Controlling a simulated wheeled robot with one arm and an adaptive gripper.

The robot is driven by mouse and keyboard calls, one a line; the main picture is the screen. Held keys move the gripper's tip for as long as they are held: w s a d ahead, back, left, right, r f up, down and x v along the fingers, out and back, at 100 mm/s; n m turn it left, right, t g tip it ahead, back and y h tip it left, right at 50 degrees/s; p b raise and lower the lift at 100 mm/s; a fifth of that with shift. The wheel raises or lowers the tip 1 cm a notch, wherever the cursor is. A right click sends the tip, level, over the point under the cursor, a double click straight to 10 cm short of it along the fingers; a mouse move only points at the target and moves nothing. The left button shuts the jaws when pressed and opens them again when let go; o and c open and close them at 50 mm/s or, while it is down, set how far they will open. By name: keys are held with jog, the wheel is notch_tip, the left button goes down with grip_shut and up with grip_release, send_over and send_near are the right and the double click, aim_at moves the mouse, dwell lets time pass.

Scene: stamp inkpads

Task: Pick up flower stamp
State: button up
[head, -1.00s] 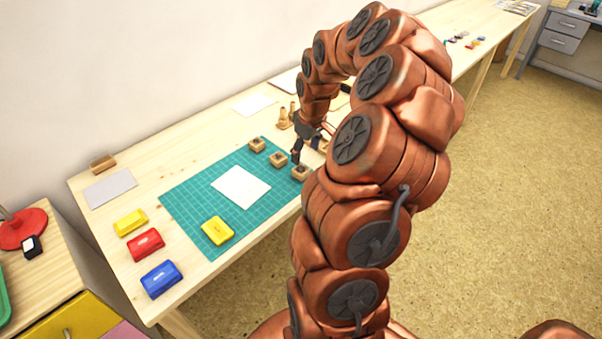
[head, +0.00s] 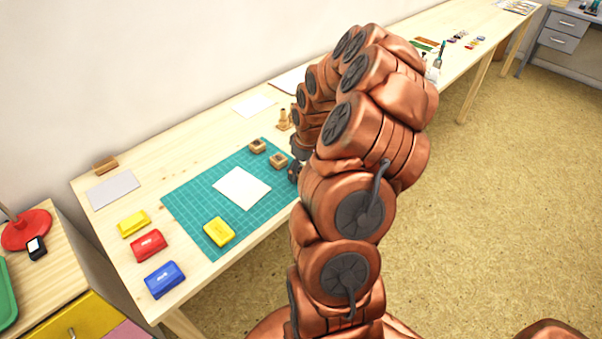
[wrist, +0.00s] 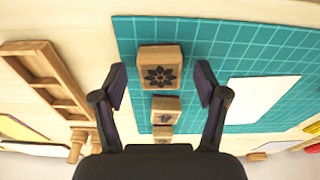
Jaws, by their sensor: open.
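The flower stamp (wrist: 160,58) is a wooden block with a dark flower on its upward face, on the green cutting mat (wrist: 225,60) in the wrist view. My gripper (wrist: 161,75) is open and empty, its fingers apart to the left and right of this stamp in the picture. I cannot tell how far above it they are. In the head view my arm hides this stamp and most of my gripper. Two similar stamps stand in line with it, a middle one (wrist: 166,106) and a far one (wrist: 163,131); their designs are unclear.
A white sheet (head: 241,188) and a yellow inkpad (head: 218,232) lie on the mat. Yellow (head: 134,223), red (head: 148,246) and blue (head: 165,280) inkpads sit left of it. A wooden tray (wrist: 48,80) lies left of the stamps in the wrist view.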

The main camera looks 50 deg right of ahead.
aim_at(300, 169)
jog(key=c, duration=1.1)
jog(key=shift+r, duration=0.15)
jog(key=shift+r+b, duration=0.55)
jog(key=shift+r, duration=1.05)
jog(key=s+a+b, duration=0.1)
jog(key=s+a, duration=0.1)
jog(key=a, duration=0.3)
jog(key=s+a+r+b, duration=0.1)
jog(key=s+a, duration=0.1)
jog(key=a, duration=0.3)
jog(key=s+a+b, duration=0.1)
jog(key=s+a, duration=0.1)
jog(key=a, duration=0.2)
jog(key=shift+s+a+r, duration=0.1)
jog(key=shift+a+r, duration=0.15)
jog(key=shift+a, duration=0.15)
